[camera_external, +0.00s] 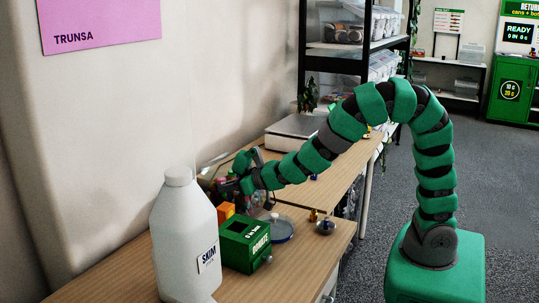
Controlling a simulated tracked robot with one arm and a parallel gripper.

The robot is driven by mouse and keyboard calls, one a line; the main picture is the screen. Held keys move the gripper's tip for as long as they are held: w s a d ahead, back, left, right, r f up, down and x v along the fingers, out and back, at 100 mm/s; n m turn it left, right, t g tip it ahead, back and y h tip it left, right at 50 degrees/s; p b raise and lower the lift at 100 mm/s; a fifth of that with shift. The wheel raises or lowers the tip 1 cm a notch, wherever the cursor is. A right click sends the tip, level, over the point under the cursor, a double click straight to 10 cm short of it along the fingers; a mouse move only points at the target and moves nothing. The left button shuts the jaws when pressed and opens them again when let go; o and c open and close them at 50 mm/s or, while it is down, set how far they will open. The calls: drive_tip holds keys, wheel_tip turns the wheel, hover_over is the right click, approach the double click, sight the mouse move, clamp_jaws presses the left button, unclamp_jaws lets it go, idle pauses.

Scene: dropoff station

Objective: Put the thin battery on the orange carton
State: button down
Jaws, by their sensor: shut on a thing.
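My gripper (234,184) is at the far end of my green arm, above the wooden counter and close to the wall. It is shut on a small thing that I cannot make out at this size. A small orange block (225,210), which looks like the orange carton, stands behind the green box, just below and left of my gripper. Its lower part is hidden by the green box. I cannot pick out the thin battery clearly.
A large white SKIM bottle (183,240) stands at the front left. A green donation box (245,242) is beside it. A flat scale (296,132) stands farther back.

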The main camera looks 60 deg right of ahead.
sight(229, 207)
drive_tip(key=shift+f, duration=1.5)
drive_tip(key=shift+f+b, duration=0.15)
drive_tip(key=shift+b, duration=0.15)
drive_tip(key=c, duration=1.5)
unclamp_jaws()
drive_tip(key=shift+b+v, duration=2.75)
drive_tip(key=shift+v, duration=3.25)
